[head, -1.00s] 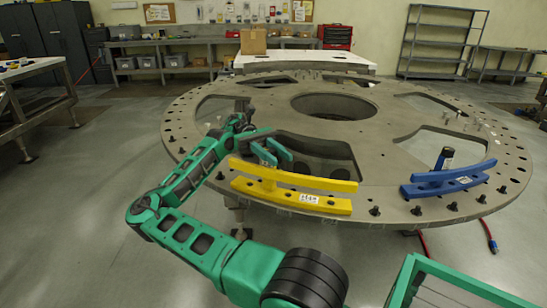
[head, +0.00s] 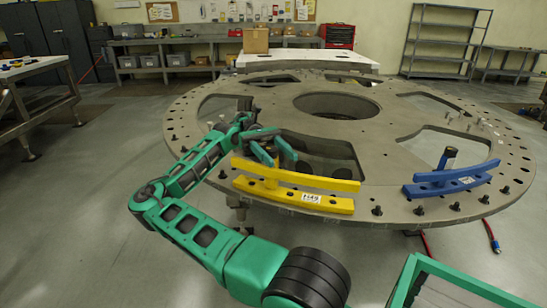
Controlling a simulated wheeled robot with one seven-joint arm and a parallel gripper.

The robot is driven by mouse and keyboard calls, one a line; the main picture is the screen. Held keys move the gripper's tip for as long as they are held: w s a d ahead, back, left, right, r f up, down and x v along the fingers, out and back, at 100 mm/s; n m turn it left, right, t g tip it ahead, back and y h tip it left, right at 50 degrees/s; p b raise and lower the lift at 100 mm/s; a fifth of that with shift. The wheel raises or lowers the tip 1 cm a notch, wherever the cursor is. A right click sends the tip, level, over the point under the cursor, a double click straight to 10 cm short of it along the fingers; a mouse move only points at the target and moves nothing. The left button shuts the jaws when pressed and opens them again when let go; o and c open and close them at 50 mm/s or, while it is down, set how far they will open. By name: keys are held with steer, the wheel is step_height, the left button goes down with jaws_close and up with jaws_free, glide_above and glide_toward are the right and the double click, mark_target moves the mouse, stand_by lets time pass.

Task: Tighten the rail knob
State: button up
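A yellow rail (head: 297,176) stands on the near rim of the round grey turret plate (head: 400,150), an upper bar above a lower bar with a white label. A blue rail (head: 450,180) of similar shape stands to its right. My gripper (head: 276,154) is just behind the left half of the yellow rail's upper bar. Its two green fingers point down and appear spread apart, with a gap between them. The yellow bar hides what lies below the fingertips. I cannot make out a knob there or whether the fingers touch anything.
A dark upright cylinder (head: 447,158) stands behind the blue rail. Several black bolts (head: 377,211) line the plate's rim, and large openings cut through the plate. A green frame (head: 455,280) is at the lower right. Open floor lies at the lower left.

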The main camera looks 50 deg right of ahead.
steer(key=shift+r, duration=0.1)
steer(key=shift+r, duration=0.5)
step_height(320, 180, up, 3)
steer(key=shift+f, duration=0.2)
steer(key=a+r, duration=0.7)
steer(key=a, duration=0.4)
steer(key=shift+w+a, duration=0.25)
steer(key=shift+a, duration=0.1)
